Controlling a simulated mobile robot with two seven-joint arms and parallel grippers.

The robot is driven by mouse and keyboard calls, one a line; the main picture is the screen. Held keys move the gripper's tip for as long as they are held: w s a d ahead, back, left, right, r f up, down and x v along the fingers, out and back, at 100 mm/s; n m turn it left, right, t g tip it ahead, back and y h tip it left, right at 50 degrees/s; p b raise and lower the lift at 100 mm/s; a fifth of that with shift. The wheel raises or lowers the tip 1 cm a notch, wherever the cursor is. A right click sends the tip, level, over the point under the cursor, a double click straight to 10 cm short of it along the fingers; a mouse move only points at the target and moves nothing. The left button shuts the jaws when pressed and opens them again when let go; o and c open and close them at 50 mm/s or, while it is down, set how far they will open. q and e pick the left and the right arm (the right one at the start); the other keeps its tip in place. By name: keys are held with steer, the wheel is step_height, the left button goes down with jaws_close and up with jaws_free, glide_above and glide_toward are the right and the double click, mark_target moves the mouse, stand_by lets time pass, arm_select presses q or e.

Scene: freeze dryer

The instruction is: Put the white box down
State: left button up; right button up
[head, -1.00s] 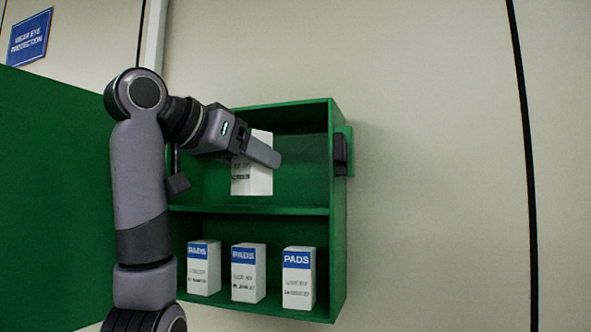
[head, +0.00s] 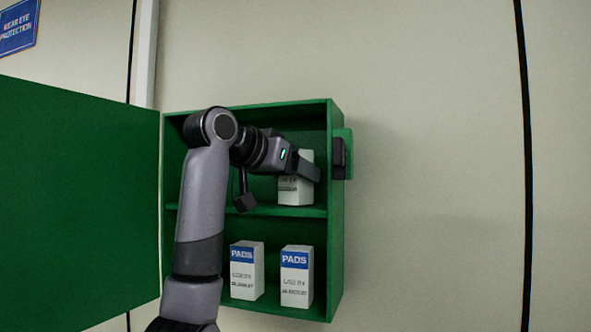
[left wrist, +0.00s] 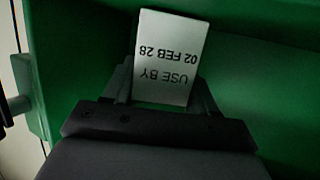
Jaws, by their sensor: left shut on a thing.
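The white box (head: 296,189) is in the upper compartment of the green cabinet (head: 339,215), toward its right side. My left gripper (head: 307,170) is shut on it, with a finger across its front. The box looks upright, its lower edge at or just above the middle shelf (head: 240,211); I cannot tell if it touches. In the left wrist view the white box (left wrist: 170,62) sits between the two fingers, with "USE BY 02 FEB 28" upside down on the face shown. The box's upper front is partly hidden by the finger. My right gripper is not in view.
Two white and blue PADS boxes (head: 296,278) (head: 247,270) stand in the lower compartment; my arm covers its left part. The green door (head: 75,190) is open to the left. A dark latch (head: 339,158) is on the cabinet's right side. The upper compartment's left part shows no box.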

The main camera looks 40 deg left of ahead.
arm_select(q)
steer(key=shift+f, duration=0.1)
steer(key=o, duration=1)
steer(key=shift+o, duration=0.2)
steer(key=b+v, duration=0.3)
steer(key=v, duration=0.9)
